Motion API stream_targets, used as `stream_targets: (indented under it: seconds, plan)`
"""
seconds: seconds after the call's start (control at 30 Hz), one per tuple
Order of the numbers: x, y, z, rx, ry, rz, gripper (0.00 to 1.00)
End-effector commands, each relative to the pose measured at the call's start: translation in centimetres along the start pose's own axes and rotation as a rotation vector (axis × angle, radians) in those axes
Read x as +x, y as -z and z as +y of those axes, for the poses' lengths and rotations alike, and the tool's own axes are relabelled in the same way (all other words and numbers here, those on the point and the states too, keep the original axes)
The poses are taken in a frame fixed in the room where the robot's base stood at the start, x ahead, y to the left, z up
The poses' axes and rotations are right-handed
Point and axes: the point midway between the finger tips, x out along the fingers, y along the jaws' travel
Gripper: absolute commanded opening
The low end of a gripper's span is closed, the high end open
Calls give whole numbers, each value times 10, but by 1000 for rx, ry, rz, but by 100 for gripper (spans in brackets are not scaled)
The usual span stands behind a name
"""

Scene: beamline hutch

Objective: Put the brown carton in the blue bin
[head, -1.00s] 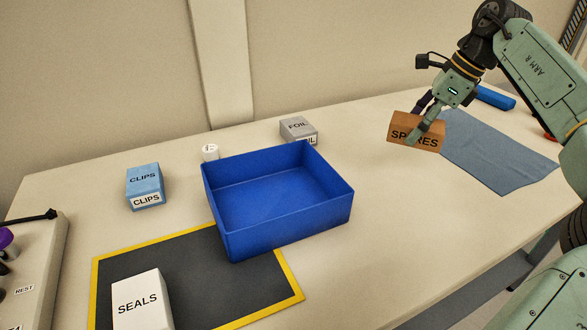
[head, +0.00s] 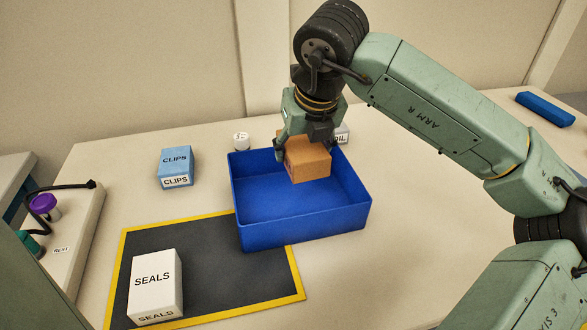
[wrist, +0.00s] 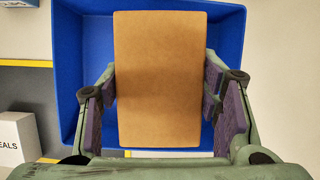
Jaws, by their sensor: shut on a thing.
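The brown carton (head: 309,164) is held between the fingers of my gripper (head: 306,145), over the back part of the blue bin (head: 300,225). In the wrist view the carton (wrist: 160,80) fills the space between both finger pads (wrist: 160,108), with the blue bin (wrist: 82,60) beneath and around it. The bin is open at the top and its visible floor is empty. The carton appears to be at or just above rim height; its exact height over the floor is hard to tell. The carton's lettered face is not readable now.
A white SEALS box (head: 155,285) stands on the dark yellow-edged mat (head: 210,260), which reaches under the bin's front left. A blue CLIPS box (head: 175,166) and a small white round item (head: 241,141) stand left of the bin. A grey FOIL box (head: 342,134) is behind it, partly hidden.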

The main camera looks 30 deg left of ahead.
Motion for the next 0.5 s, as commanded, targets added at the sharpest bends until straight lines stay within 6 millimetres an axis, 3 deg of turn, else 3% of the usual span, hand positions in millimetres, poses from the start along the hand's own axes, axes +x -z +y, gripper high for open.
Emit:
stream_targets:
  seconds: [0.17, 0.5]
  plan:
    - [-1, 4, 17, 49, 19, 0, 19]
    - [48, 26, 18, 57, 20, 3, 19]
